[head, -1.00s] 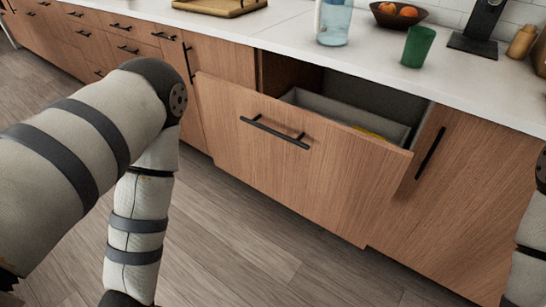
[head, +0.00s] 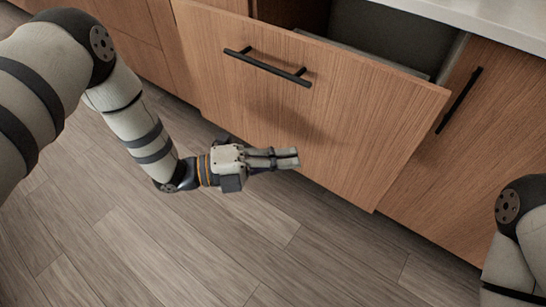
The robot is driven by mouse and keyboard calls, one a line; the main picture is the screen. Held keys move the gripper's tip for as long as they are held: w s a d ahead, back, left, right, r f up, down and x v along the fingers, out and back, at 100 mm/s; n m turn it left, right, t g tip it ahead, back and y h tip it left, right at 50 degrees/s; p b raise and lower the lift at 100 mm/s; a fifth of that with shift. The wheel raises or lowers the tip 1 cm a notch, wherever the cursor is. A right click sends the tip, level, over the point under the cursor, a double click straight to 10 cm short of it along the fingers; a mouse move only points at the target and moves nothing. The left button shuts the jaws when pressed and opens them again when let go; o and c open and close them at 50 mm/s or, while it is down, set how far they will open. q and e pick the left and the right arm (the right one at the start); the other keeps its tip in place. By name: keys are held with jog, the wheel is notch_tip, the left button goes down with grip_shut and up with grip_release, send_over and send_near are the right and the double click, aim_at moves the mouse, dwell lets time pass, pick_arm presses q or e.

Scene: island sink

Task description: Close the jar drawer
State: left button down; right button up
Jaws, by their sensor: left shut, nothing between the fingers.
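The jar drawer (head: 325,110) stands open in the head view, its wooden front pulled out from the cabinet. A black bar handle (head: 267,67) runs across the upper part of the front. A grey inner wall (head: 360,50) shows behind the front; the drawer's contents are hidden. My left gripper (head: 297,158) is shut and empty. In the picture it overlaps the lower part of the drawer front, below the handle; I cannot tell whether it touches. My right arm shows at the lower right edge, but its gripper is out of view.
A white countertop (head: 490,22) runs above the drawer at the top right. A closed cabinet door (head: 475,150) with a black vertical handle (head: 458,101) is right of the drawer. The wood-plank floor (head: 240,235) in front is clear.

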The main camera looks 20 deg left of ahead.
pick_arm(q)
jog(key=w+d, duration=0.5)
jog(key=shift+w+d+b, duration=0.15)
jog(key=shift+w+b, duration=0.15)
jog(key=shift+b, duration=0.05)
jog(key=shift+w, duration=0.1)
